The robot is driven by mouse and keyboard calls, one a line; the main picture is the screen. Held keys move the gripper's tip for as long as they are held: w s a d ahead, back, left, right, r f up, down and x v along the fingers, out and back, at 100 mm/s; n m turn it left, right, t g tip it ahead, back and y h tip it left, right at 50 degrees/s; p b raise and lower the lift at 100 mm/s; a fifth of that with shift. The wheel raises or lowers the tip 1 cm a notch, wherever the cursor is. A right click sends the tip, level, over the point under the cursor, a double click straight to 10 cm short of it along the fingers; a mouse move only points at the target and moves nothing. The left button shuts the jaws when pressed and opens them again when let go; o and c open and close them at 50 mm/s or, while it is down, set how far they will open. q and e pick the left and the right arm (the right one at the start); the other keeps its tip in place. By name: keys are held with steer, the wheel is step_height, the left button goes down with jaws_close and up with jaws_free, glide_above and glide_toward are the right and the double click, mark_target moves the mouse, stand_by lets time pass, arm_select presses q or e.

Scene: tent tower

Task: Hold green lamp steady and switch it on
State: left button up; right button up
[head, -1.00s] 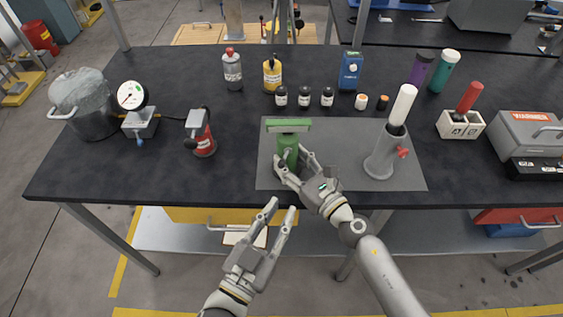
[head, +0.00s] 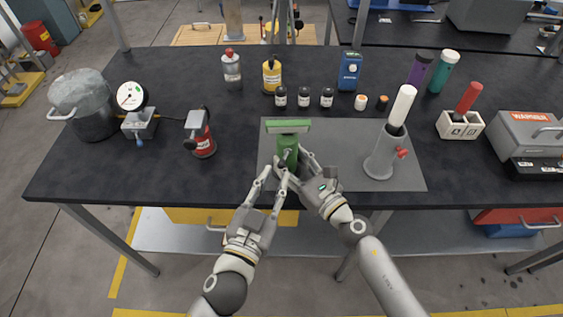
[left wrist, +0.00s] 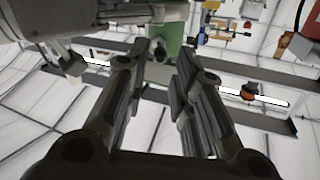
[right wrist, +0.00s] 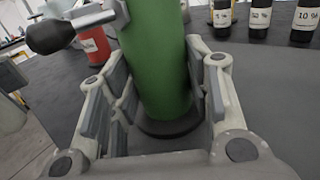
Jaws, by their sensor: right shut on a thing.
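The green lamp (head: 288,145) stands upright on the grey mat (head: 345,140) near the table's front edge, its wide head on top. My right gripper (head: 293,163) is shut on its body from the front right. In the right wrist view the green body (right wrist: 158,70) sits between the fingers, its dark base on the mat. My left gripper (head: 273,174) is open at the lamp's front, its fingertips close to the body. In the left wrist view the fingers are apart with the green lamp (left wrist: 170,35) just beyond. I cannot tell whether they touch it. The switch is not clear.
A grey lamp (head: 382,155) with a white top and red knob stands at the mat's right. A red lamp (head: 202,138) stands left of the mat. Several small bottles (head: 304,98) stand behind. The table's front edge (head: 150,201) lies under my arms.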

mark_target(282, 162)
arm_select(q)
steer(key=shift+x, duration=2.85)
jaws_close()
